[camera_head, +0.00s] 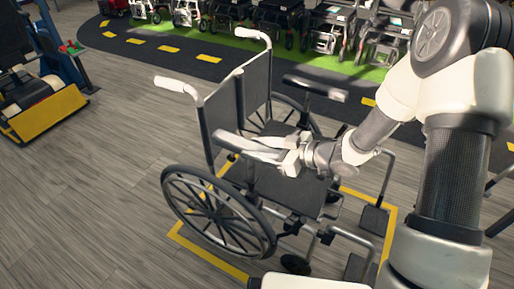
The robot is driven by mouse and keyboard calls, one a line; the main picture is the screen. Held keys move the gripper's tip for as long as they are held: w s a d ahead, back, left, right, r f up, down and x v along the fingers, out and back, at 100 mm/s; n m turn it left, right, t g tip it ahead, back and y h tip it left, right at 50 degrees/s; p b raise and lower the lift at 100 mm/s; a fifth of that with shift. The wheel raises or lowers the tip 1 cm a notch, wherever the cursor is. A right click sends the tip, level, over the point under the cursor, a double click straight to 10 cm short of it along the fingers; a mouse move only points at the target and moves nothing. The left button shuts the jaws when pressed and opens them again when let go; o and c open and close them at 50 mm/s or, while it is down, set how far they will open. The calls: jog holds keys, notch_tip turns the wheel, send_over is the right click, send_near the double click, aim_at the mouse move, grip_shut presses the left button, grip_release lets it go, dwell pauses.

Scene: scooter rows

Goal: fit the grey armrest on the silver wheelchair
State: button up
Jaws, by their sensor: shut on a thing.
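The wheelchair (295,197) stands in the middle of the view, with a dark seat and backrest, white push grips and large black wheels. A dark armrest (315,87) is on its far side. My gripper (286,157) is shut on the grey armrest (240,143), a long pad reaching left from the jaws. The grey armrest appears above the near side of the seat, close to the backrest. I cannot tell whether it touches the frame. My gripper and arm hide part of the seat and the near-side frame.
A yellow outline (210,262) on the wood-look floor surrounds the wheelchair. A yellow and black machine (47,112) stands at the left. Several wheelchairs and walkers (325,30) line a green strip at the back. The floor at the front left is clear.

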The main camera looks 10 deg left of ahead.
aim_at(306, 171)
jog(key=shift+f, duration=0.2)
jog(key=shift+f+b, duration=1.4)
jog(key=shift+f, duration=1.65)
jog(key=o, duration=1.5)
jog(key=p+v, duration=0.4)
jog(key=v, duration=1.3)
jog(key=shift+s+d, duration=0.1)
jog(key=shift+d, duration=0.1)
